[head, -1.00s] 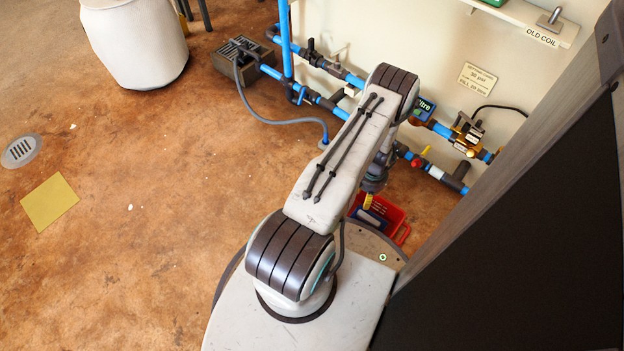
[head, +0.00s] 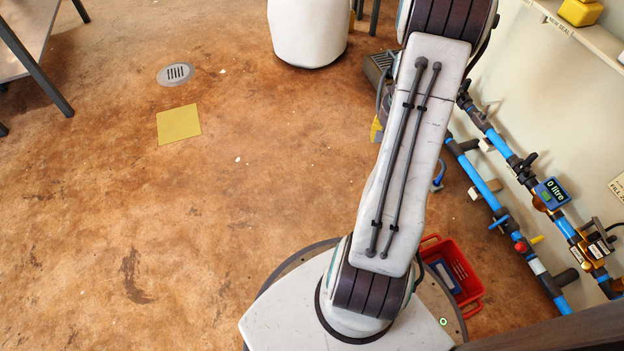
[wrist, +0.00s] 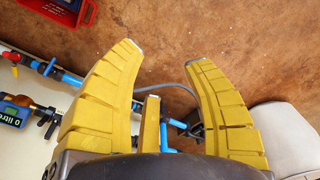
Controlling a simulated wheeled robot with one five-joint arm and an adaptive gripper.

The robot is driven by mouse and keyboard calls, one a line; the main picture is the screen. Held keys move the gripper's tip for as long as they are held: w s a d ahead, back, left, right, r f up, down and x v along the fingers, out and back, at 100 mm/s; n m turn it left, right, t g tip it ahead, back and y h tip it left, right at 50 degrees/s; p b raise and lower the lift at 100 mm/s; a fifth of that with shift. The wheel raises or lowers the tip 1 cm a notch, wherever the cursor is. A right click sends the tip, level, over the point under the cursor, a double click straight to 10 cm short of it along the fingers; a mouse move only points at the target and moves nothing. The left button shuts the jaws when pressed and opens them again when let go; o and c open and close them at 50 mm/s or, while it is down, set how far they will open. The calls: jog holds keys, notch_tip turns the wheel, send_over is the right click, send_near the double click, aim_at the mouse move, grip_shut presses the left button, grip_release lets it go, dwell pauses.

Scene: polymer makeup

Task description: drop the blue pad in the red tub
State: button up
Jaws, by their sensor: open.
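The red tub (head: 475,284) stands on the floor at the right of my base in the head view, beside my arm. It also shows at the top left edge of the wrist view (wrist: 86,14). A blue piece that looks like the blue pad (head: 442,273) lies inside it, with something pale beside it; my arm partly covers the tub. In the wrist view the blue piece (wrist: 71,4) is cut by the frame edge. My gripper (wrist: 165,52) has its yellow fingers spread wide with nothing between them, away from the tub. In the head view my arm mostly hides it.
Blue pipes (head: 484,185) with valves and a meter (head: 551,193) run along the wall at the right. A pale barrel (head: 308,35) stands at the back. A yellow square (head: 179,124) and a drain (head: 175,74) lie on the left floor, which is mostly clear.

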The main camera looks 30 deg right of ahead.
jog(key=w+a+r+n+t, duration=0.1)
jog(key=a+r+n, duration=0.2)
jog(key=a+r, duration=0.45)
jog(key=w+a+r+n, duration=0.15)
jog(key=a+r, duration=0.25)
jog(key=a, duration=0.6)
jog(key=s+a+r+n, duration=0.4)
jog(key=s+a+n, duration=0.2)
jog(key=s+a, duration=0.3)
jog(key=shift+s+a+r+t+y, duration=0.2)
jog(key=shift+s+a+t+y, duration=0.15)
jog(key=shift+a, duration=1.3)
